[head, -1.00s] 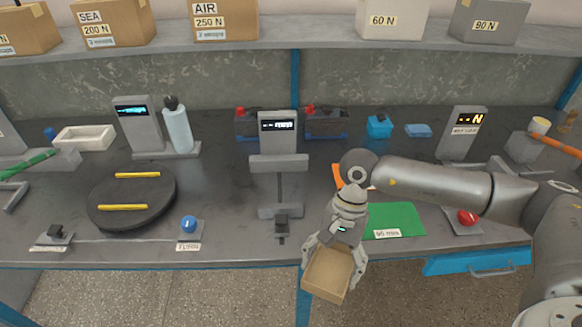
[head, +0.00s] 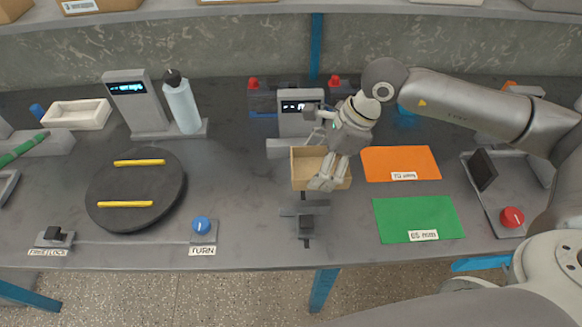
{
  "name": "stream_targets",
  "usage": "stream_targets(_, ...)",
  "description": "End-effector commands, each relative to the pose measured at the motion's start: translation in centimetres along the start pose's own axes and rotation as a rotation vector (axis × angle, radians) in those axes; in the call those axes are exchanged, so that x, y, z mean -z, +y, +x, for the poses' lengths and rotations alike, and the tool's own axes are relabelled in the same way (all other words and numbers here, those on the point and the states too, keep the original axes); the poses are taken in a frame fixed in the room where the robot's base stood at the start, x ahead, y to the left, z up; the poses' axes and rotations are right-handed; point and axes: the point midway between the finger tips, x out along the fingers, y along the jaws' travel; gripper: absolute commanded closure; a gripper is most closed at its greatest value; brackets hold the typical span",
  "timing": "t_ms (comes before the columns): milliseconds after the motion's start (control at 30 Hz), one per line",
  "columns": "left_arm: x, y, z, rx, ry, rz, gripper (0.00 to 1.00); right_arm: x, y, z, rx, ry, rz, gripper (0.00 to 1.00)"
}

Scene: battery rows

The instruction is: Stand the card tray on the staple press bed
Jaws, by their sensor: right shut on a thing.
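The card tray, a small open tan box (head: 301,170), is held in my right gripper (head: 323,152). One finger shows across its near right side and the other reaches over its far side. The tray is roughly level, over the middle grey machine with a display (head: 299,124) and in front of that display. It covers part of the machine; whether it touches the bed is unclear. A grey block with a dark top (head: 306,222) stands just nearer than the tray. No readable label names the staple press. My left gripper is out of view.
Orange (head: 400,162) and green (head: 420,218) mats lie to the right. A dark turntable with yellow strips (head: 137,190), a blue knob (head: 202,226) and a bottle (head: 183,103) are to the left. A red knob (head: 512,217) sits at the right. Bench between turntable and middle machine is clear.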

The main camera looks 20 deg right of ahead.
Motion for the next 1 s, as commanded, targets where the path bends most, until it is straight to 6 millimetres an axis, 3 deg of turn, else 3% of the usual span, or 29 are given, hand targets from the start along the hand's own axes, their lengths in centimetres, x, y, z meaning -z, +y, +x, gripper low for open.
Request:
stream_targets(200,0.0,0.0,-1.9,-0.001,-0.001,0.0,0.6,-3.2,-2.6,3.3,-0.003,0.0,-0.003,0.4)
stream_targets(367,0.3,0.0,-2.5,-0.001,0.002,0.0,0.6,-3.7,-3.9,7.1,-0.004,0.001,-0.001,0.4)
stream_targets(700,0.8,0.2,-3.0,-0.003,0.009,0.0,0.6,-4.2,-5.2,10.5,-0.002,0.002,-0.001,0.4)
stream_targets(1000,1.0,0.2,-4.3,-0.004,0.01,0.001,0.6,-3.0,-5.2,13.2,-0.001,0.001,-0.002,0.4)
